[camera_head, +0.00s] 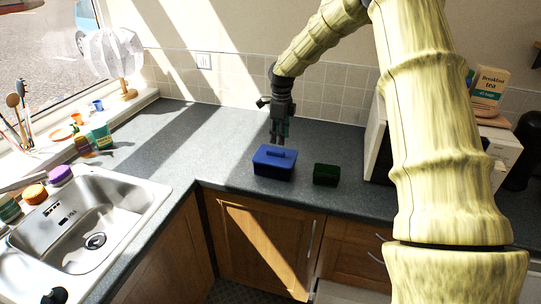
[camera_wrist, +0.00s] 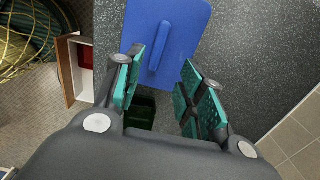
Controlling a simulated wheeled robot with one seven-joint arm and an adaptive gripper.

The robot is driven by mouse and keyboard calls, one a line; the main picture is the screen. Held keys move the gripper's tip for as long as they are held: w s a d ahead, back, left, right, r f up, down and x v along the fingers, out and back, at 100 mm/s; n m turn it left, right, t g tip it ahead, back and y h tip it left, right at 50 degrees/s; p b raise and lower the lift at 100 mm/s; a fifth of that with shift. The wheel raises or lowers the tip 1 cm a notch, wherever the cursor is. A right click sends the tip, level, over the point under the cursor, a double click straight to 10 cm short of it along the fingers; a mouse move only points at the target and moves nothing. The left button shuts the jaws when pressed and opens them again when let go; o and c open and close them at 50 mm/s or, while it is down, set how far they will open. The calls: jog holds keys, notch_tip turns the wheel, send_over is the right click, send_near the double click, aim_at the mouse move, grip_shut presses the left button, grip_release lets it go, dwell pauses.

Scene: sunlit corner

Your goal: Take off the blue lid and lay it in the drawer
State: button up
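The blue lid (camera_head: 263,151) with its raised bar handle sits on a dark blue box (camera_head: 275,171) on the counter. The lid (camera_wrist: 185,22) also shows in the wrist view, its handle running between the fingers in the picture. My gripper (camera_head: 279,141) points down just above and behind the lid. Its teal-padded fingers (camera_wrist: 163,68) are spread apart with nothing between the pads. I cannot tell exactly how high they are over the handle. A pulled-out drawer (camera_wrist: 70,72) with a wooden front shows in the wrist view, something red inside.
A small dark green box (camera_head: 326,174) stands right of the blue box and partly shows in the wrist view (camera_wrist: 141,112). The sink (camera_head: 95,218) is at left, with bottles and sponges around it. A white appliance (camera_head: 376,150) stands at right. The counter left of the box is clear.

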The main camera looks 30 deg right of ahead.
aim_at(276, 151)
jog(key=shift+s+d, duration=0.25)
jog(key=shift+s, duration=0.75)
jog(key=w+f+p, duration=0.1)
jog(key=f, duration=0.1)
jog(key=w+a+f, duration=0.1)
jog(key=f, duration=0.1)
jog(key=w+f+p, duration=0.1)
jog(key=w, duration=0.1)
jog(key=shift+a+f+p, duration=0.3)
jog(key=shift+a+f, duration=0.05)
jog(key=shift+f, duration=0.05)
jog(key=shift+s+d+f, duration=0.1)
jog(key=shift+d+f, duration=0.05)
jog(key=shift+f, duration=0.2)
jog(key=shift+s+f, duration=0.1)
jog(key=shift+s, duration=0.5)
jog(key=shift+s+r, duration=0.5)
jog(key=shift+s, duration=0.05)
jog(key=shift+w+f, duration=0.6)
jog(key=shift+w, duration=0.1)
jog(key=c, duration=0.5)
jog(key=shift+c, duration=1.3)
jog(key=shift+s+r, duration=0.15)
jog(key=shift+s, duration=0.1)
grip_shut()
jog(key=shift+w, duration=0.1)
